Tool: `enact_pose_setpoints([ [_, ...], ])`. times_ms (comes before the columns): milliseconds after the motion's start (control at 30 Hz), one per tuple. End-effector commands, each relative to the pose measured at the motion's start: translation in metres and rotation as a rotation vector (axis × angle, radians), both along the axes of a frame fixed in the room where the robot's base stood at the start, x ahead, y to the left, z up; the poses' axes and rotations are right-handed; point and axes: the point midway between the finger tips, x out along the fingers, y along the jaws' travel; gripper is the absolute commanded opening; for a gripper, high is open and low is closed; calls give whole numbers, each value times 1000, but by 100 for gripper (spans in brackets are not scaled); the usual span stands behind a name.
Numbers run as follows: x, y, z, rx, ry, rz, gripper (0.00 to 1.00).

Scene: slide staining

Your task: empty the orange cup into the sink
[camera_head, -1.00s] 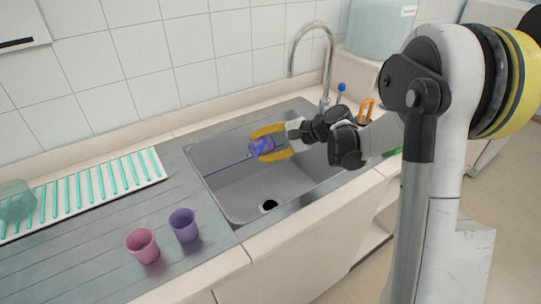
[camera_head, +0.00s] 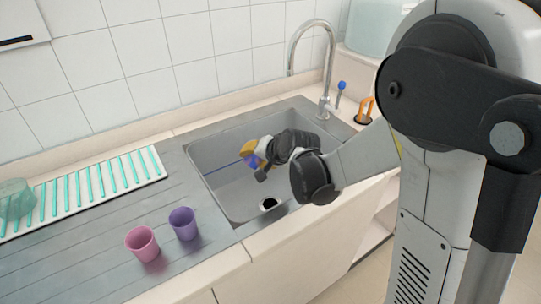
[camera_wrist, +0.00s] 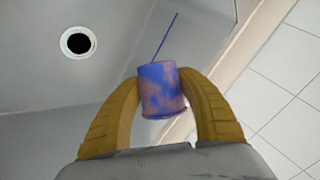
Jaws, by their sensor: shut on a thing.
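My gripper (camera_head: 254,153) is over the sink (camera_head: 226,195), its yellow fingers shut on a small cup (camera_head: 252,161). In the wrist view my gripper (camera_wrist: 161,88) holds the cup (camera_wrist: 161,92) between both fingertips. The cup shows blue with patches of pinkish orange; no plain orange cup is in view. A thin blue line (camera_wrist: 165,37) runs out from the cup; it also shows in the head view (camera_head: 222,169). I cannot tell whether it is liquid or a thin stick. The cup's inside is hidden. The sink's drain (camera_wrist: 78,42) is dark and clear.
A pink cup (camera_head: 142,243) and a purple cup (camera_head: 184,223) stand on the ribbed drainboard left of the sink. A white rack with teal bars (camera_head: 98,184) lies behind them. The tap (camera_head: 327,75) arches at the sink's back right, near a blue-topped item (camera_head: 341,88).

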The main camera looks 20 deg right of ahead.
Motion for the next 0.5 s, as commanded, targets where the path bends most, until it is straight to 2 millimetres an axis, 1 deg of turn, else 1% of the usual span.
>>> enact_pose_setpoints([
  [33,-1,2,-6,-47,-26,3,15],
  [200,-4,8,-14,-187,-97,2,15],
  [500,-12,24,-18,-373,-194,2,15],
])
